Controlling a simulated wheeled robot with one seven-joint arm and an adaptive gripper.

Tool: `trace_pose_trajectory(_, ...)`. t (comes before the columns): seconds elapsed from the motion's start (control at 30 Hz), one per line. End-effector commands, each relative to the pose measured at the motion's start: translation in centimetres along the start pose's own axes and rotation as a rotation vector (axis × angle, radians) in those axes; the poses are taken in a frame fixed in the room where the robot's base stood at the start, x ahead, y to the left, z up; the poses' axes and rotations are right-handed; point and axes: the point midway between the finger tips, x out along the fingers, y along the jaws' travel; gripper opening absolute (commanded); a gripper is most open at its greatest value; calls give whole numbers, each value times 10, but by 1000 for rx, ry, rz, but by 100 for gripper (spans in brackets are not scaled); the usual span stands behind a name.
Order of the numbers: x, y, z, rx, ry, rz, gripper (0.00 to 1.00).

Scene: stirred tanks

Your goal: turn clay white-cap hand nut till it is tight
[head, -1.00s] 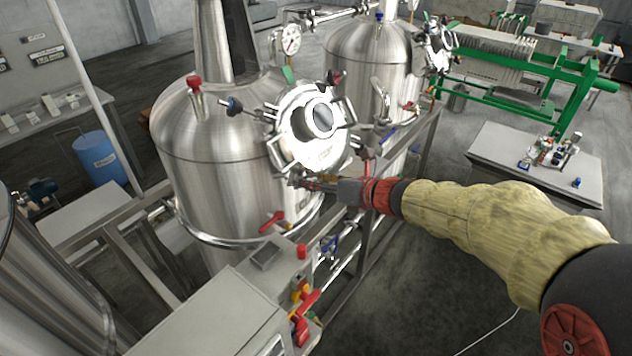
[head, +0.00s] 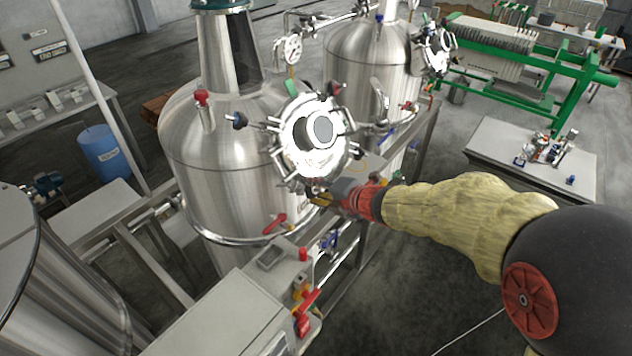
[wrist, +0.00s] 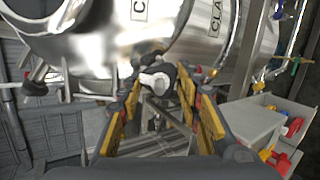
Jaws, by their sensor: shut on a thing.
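The clay tank (head: 225,165) is a steel vessel with a sloping round lid (head: 290,155); part of a "CLA" label (wrist: 215,18) shows in the wrist view. The white-cap hand nut (wrist: 154,78) is at the lid's lower rim, its white end facing the wrist camera. My gripper (head: 318,199) reaches the lid's lower edge from the right. In the wrist view its yellow-padded fingers (wrist: 159,88) stand on either side of the nut and are shut on it. In the head view the nut is hidden by the gripper, and the thread cannot be seen.
Other hand nuts, such as a dark-capped one (head: 239,120), ring the lid. A red-handled valve (head: 275,224) is just below left of my gripper. A control box (head: 225,315) stands in front. A second tank (head: 360,70) stands behind. Open floor lies at right.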

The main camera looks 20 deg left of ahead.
Motion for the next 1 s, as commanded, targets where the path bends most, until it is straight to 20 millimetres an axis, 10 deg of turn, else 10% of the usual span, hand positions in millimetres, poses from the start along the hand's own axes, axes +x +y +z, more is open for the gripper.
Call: trace_pose_trajectory(1.0,0,2,1,673,-1,-118,9)
